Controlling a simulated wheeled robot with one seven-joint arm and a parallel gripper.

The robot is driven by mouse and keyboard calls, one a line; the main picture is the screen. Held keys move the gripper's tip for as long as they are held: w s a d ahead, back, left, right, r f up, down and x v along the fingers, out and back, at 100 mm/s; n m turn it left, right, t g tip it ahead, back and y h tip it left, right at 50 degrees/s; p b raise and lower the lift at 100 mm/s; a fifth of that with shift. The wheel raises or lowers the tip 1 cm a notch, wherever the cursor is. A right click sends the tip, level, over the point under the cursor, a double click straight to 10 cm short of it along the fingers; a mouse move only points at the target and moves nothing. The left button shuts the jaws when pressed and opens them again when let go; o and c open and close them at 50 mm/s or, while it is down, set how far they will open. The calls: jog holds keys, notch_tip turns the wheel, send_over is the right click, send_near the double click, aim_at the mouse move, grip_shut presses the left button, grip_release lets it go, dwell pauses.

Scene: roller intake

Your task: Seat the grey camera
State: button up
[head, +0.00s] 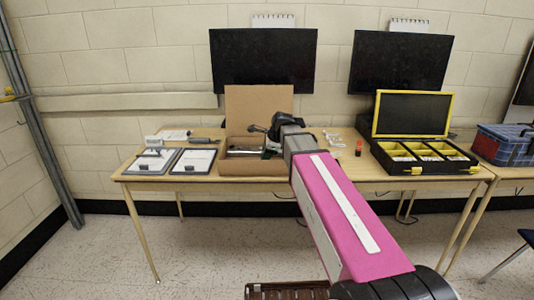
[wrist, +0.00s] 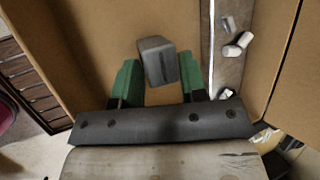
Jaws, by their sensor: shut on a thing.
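The grey camera (wrist: 157,58) is a small grey block in the wrist view. It sits between the two green fingers of my gripper (wrist: 160,78), which is shut on it. The camera's far end sticks out past the fingertips. Brown cardboard (wrist: 105,25) lies below and around it. In the head view, my arm's end is over the open cardboard box (head: 258,104) on the table. My arm hides part of the box's inside, and I cannot make out the camera there. I cannot tell whether the camera touches the box floor.
In the wrist view, small pale cylinders (wrist: 237,45) lie in a narrow strip right of the camera. Two grey flat cases (head: 192,161) lie left of the box. A black and yellow case (head: 418,169) stands open at right. Monitors (head: 264,60) rise behind.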

jog(key=shift+r, duration=0.35)
grip_shut()
jog(key=shift+r, duration=2.6)
jog(key=shift+w, duration=0.1)
